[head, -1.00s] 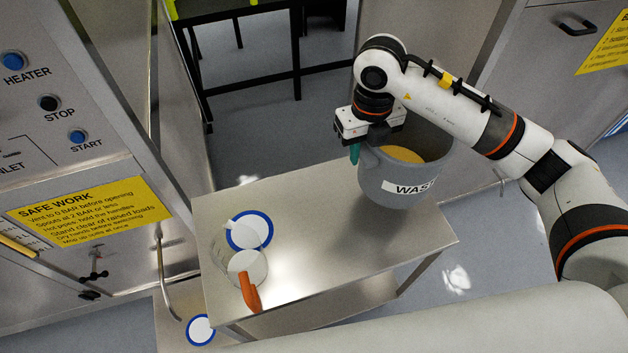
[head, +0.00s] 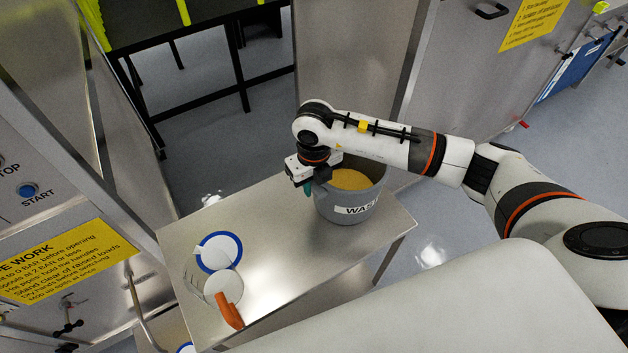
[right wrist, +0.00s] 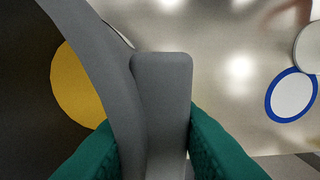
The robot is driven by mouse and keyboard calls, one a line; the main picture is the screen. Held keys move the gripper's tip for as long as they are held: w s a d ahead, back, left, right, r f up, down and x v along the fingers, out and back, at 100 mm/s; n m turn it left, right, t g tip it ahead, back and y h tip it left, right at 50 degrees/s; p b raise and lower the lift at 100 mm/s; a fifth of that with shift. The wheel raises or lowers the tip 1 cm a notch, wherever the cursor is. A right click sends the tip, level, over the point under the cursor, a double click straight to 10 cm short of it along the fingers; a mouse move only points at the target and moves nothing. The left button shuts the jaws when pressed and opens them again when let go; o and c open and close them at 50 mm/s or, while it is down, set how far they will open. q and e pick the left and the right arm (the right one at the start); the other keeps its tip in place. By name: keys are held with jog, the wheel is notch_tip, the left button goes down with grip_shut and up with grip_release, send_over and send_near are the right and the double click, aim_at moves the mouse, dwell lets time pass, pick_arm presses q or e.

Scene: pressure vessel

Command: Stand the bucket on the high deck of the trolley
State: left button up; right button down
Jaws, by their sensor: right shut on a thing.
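The grey bucket (head: 338,206), with a white label and yellow contents, is upright at the back right part of the trolley's high deck (head: 285,268). Its base is at or just above the steel surface; I cannot tell whether it touches. My right gripper (head: 308,187) is shut on the bucket's rim lug at its left side. In the right wrist view the teal fingers close on both sides of the grey lug (right wrist: 162,105), with the bucket's inside at left. My left gripper is not in view.
A blue-ringed white disc (head: 233,243) lies on the deck's left part. Beside it is a clear vessel with an orange handle (head: 230,312). The deck's middle is clear. A steel cabinet with a yellow sign (head: 70,262) stands left, and a black table frame (head: 200,75) behind.

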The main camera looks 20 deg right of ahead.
jog(key=shift+f, duration=0.15)
jog(key=c, duration=1.1)
grip_release()
jog(key=shift+c, duration=0.2)
notch_tip(320, 180, up, 12)
jog(key=b, duration=0.3)
jog(key=shift+r, duration=0.2)
